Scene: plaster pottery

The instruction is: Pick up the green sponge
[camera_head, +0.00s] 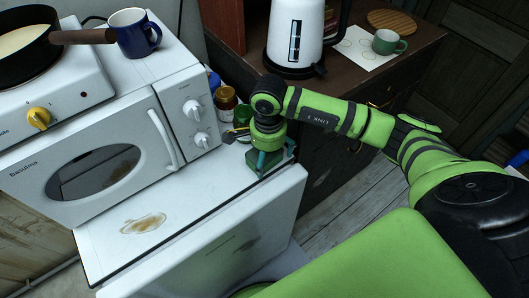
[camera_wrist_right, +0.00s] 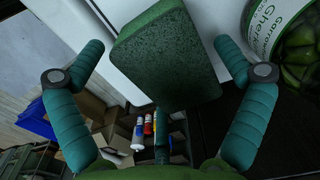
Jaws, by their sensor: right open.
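The green sponge (camera_wrist_right: 165,62) is a dark speckled block in the right wrist view, lying between the two teal fingers of my right gripper (camera_wrist_right: 158,48). The fingers are spread, with a visible gap on each side of the sponge. In the head view my right gripper (camera_head: 270,160) points down at the right corner of the white appliance top. Green below and between its fingers there looks like the sponge, mostly hidden by the gripper. My left gripper is in neither view.
A microwave (camera_head: 110,160) stands left of my right gripper. Jars (camera_head: 226,100) stand close behind it, and a labelled jar (camera_wrist_right: 285,35) shows at the wrist view's right. A kettle (camera_head: 295,35) and green mug (camera_head: 388,42) are on the brown cabinet. The white top (camera_head: 185,215) has free room.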

